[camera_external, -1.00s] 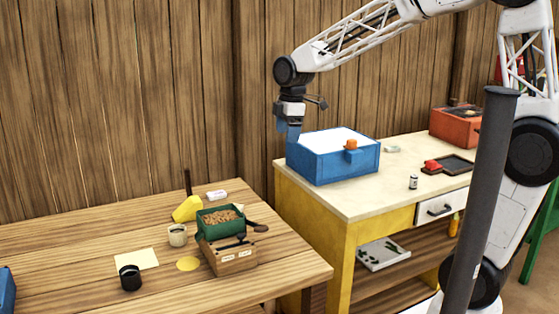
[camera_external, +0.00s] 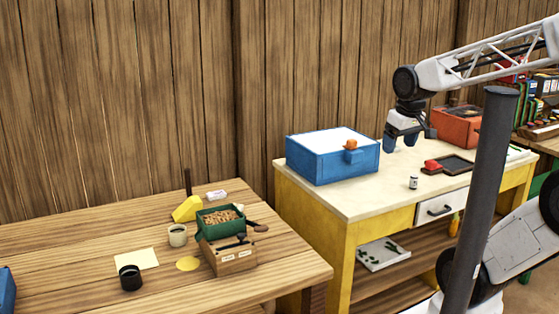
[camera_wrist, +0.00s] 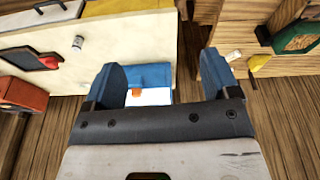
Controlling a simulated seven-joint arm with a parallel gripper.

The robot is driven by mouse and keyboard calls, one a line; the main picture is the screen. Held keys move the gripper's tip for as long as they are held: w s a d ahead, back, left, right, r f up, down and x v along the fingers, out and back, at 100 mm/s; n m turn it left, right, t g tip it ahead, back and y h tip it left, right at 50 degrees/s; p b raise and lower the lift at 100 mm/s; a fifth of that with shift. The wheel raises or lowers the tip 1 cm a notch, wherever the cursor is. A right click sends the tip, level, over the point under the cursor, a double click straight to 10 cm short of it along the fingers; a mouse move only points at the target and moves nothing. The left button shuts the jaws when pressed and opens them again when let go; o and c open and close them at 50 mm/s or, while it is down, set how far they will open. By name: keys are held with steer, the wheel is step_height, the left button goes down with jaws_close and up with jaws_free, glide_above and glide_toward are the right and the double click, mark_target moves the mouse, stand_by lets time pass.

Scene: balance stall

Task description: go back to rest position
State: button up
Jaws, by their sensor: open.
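My gripper (camera_external: 402,142) hangs over the back of the yellow workbench, to the right of the blue box, with its blue fingers spread and nothing between them. It also shows in the wrist view (camera_wrist: 168,86), open, with the blue box (camera_wrist: 150,76) seen beyond the fingers. In the external view the blue box (camera_external: 330,168) has a white top and an orange knob at its front edge. My arm reaches in from the right.
The yellow workbench (camera_external: 370,198) also bears a red box (camera_external: 455,128), a dark tray (camera_external: 457,166) and a small bottle (camera_external: 413,182). A wooden table (camera_external: 80,245) at left holds a green bin (camera_external: 218,222) and a cup (camera_external: 178,235). A grey post (camera_external: 485,200) stands in front.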

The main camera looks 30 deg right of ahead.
steer(key=shift+s+d+f+m, duration=0.2)
steer(key=shift+s+d+m, duration=0.1)
steer(key=shift+s, duration=0.25)
steer(key=shift+s+d+f+m, duration=0.2)
steer(key=shift+s+m, duration=0.1)
steer(key=shift+s, duration=0.25)
